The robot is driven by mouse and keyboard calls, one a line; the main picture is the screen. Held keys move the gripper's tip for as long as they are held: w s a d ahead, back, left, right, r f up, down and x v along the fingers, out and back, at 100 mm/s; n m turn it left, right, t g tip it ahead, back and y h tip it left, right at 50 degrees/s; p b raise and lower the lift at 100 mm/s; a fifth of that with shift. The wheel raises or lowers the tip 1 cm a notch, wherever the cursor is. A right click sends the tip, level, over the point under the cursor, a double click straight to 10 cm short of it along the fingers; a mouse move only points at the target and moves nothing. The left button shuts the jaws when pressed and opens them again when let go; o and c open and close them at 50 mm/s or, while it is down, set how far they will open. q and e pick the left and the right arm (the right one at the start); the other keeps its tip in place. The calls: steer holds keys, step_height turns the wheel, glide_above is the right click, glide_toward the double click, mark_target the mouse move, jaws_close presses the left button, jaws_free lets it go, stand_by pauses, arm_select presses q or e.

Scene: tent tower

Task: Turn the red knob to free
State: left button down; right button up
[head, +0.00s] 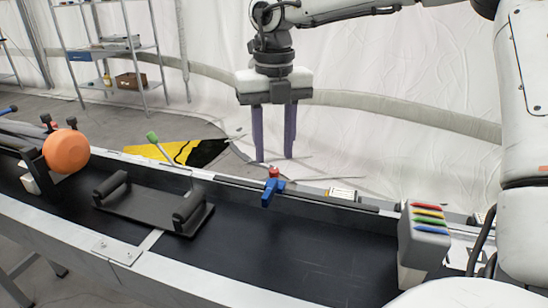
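A small red knob (273,172) sits on the far rail of the black bench, with a blue lever (268,191) just below it in the picture. My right gripper (274,158) points straight down above the red knob. Its two dark fingers are apart, with nothing between them. In the picture the knob lies just below the gap between the fingertips; I cannot tell the exact distance in depth. My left gripper is not in view.
The black bench (310,264) holds a plate with two black handles (153,203), an orange ball (66,152) and a green-tipped lever (152,137). A grey block with coloured bars (424,235) stands at the right. Metal shelves (111,50) stand behind.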

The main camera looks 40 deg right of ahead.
mark_target(274, 170)
step_height(274, 170, up, 7)
steer(key=shift+f, duration=0.15)
stand_by(0.6)
